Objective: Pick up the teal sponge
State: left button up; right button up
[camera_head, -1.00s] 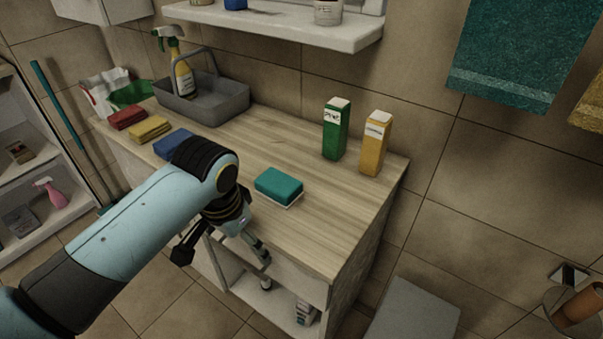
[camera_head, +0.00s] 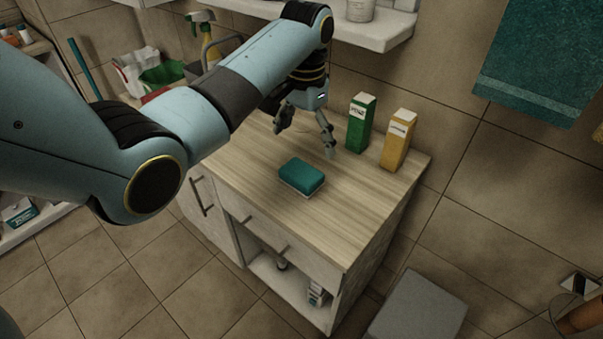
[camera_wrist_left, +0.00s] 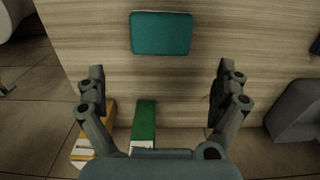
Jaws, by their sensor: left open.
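The teal sponge (camera_head: 302,174) lies flat on the wooden counter top, with a pale layer underneath, near the counter's front edge. It also shows in the left wrist view (camera_wrist_left: 161,34), at the top, ahead of the fingers and centred a little left. My left gripper (camera_head: 306,140) is open and empty above the counter, behind the sponge and apart from it. In the left wrist view its two fingers (camera_wrist_left: 160,90) stand wide apart with bare wood between them. My right gripper is in neither view.
A green box (camera_head: 360,123) and a yellow box (camera_head: 397,140) stand upright at the counter's back right, close to my left gripper. A white shelf (camera_head: 375,37) hangs above. A grey bin (camera_head: 418,305) stands on the floor. The counter (camera_head: 335,222) is clear right of the sponge.

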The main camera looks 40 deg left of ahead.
aim_at(303, 169)
pick_arm(q)
jog(key=f, duration=0.9)
jog(key=shift+s+f, duration=0.2)
jog(key=shift+f, duration=0.05)
jog(key=c, duration=0.6)
